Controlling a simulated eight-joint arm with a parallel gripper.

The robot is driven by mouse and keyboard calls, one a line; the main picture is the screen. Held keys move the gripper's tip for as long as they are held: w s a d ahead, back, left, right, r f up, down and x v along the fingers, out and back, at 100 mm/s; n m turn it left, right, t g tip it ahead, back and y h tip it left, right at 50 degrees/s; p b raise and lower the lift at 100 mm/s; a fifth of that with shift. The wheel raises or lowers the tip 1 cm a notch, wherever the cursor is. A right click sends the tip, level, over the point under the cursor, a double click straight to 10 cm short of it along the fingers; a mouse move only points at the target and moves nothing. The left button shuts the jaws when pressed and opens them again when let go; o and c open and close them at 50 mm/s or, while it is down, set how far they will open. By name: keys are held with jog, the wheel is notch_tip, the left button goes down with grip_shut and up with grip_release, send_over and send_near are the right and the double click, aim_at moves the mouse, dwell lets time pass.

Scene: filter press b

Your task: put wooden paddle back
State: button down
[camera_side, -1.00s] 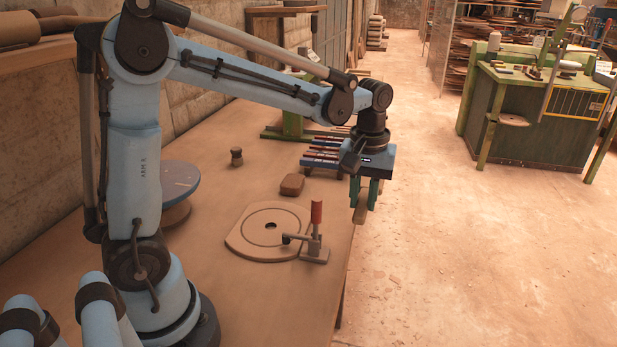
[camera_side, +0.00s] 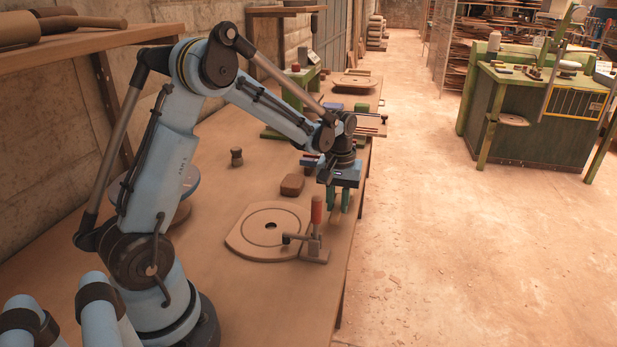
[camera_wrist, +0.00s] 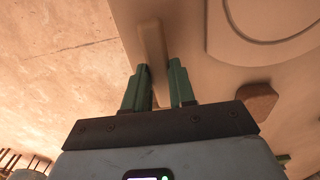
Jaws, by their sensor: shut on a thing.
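My gripper (camera_side: 338,205) points down near the right edge of the table, right of the brown block. In the wrist view, the wooden paddle (camera_wrist: 152,46) is a long pale-brown bar between the green fingers (camera_wrist: 159,66). The gripper is shut on it. In the side view, the fingers hide most of the paddle, and I cannot tell whether it touches the table.
The round-grooved plate (camera_side: 250,245) lies on the table, with a red-handled clamp (camera_side: 316,212) at its right. A brown block (camera_side: 292,185) and a wooden knob (camera_side: 237,157) stand behind. The open floor (camera_side: 450,250) lies right of the table edge.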

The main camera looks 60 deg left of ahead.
jog(key=shift+f, duration=1.3)
jog(key=shift+f, duration=0.15)
jog(key=c, duration=0.9)
grip_release()
jog(key=shift+c, duration=0.2)
notch_tip(320, 180, up, 12)
jog(key=shift+f, duration=5.2)
